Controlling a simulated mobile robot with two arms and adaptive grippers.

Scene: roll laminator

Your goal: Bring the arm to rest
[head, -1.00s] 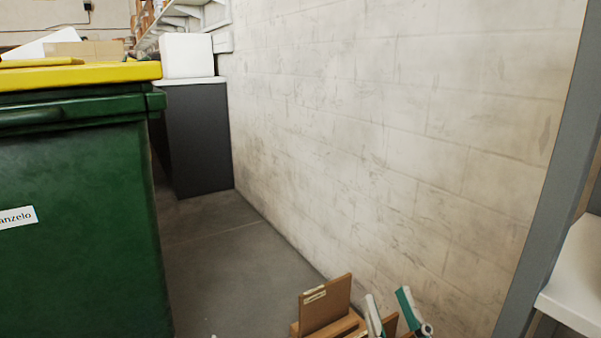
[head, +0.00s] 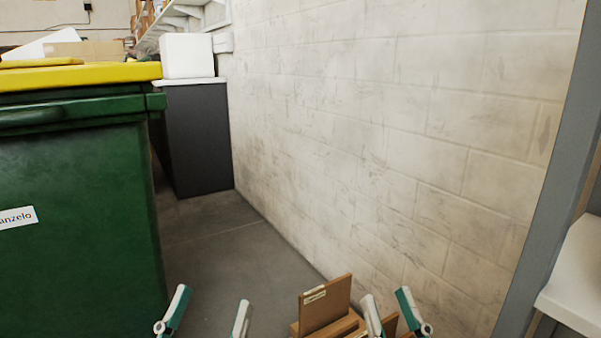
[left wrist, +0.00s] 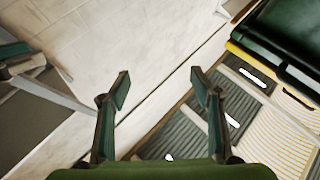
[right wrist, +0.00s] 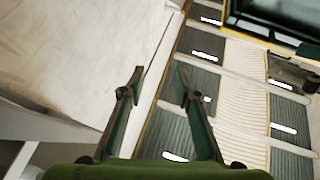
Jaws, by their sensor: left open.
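My left gripper (head: 211,304) is at the bottom of the head view, its two green and white fingers spread apart over the grey floor. The left wrist view also shows this gripper (left wrist: 160,76) open with nothing between its fingers. My right gripper (head: 386,304) is further right in the head view, close to a brown wooden object. In the right wrist view this gripper (right wrist: 159,76) has its fingers apart, less widely than the left, and holds nothing. Most of both arms is out of the head view.
A green bin (head: 75,215) with a yellow lid (head: 110,73) stands at left. A pale block wall (head: 390,120) runs along the right. A brown wooden object (head: 326,303) stands low between the grippers. A dark cabinet (head: 198,140) stands behind. Grey floor (head: 225,250) is clear.

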